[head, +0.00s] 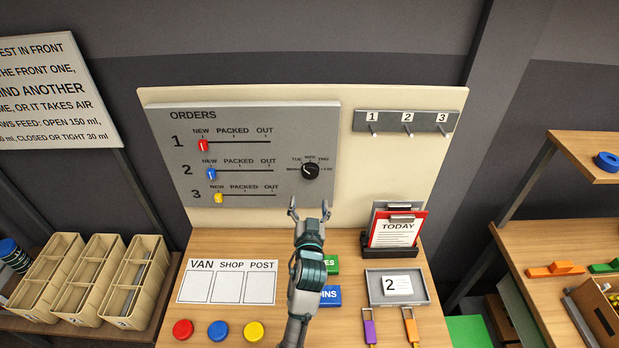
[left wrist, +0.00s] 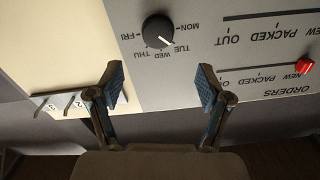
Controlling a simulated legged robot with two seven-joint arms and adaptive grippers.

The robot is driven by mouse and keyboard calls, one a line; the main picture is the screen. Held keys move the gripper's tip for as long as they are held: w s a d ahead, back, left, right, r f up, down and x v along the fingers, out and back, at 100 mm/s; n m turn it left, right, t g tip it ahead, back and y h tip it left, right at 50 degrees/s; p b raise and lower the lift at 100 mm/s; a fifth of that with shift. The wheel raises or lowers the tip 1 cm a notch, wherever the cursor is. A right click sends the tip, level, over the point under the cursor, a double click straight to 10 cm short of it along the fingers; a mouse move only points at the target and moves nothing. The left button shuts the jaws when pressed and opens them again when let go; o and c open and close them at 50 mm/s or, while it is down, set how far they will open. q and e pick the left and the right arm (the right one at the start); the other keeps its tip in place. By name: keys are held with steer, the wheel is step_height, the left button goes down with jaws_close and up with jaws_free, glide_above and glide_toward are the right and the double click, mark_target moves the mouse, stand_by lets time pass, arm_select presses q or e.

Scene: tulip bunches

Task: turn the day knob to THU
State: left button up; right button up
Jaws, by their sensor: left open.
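The black day knob (head: 311,171) is on the right part of the grey ORDERS panel (head: 255,115), with day labels in an arc around it. In the left wrist view, which is upside down, the knob (left wrist: 158,30) shows with MON, TUE, WED, THU and FRI around it. My right gripper is out of view.
Red (head: 203,146), blue (head: 211,174) and yellow (head: 219,198) sliders sit at the NEW end of their slots. A TODAY clipboard (head: 397,231) stands to the right of my left gripper. Several coloured buttons and signs are on the wooden table (head: 205,253).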

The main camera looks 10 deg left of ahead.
mark_target(310, 175)
arm_select(q)
steer(key=b+x, duration=0.1)
steer(key=x, duration=0.2)
steer(key=b+x, duration=0.1)
steer(key=x, duration=0.2)
steer(key=d+b+x, duration=0.1)
steer(key=x, duration=0.3)
steer(key=shift+w+a+f, duration=0.1)
steer(key=shift+w+f, duration=0.05)
steer(key=shift+w, duration=0.05)
steer(key=shift+w+a, duration=0.1)
steer(key=shift+w, duration=0.25)
steer(key=shift+w+a, duration=0.15)
steer(key=c, duration=1.2)
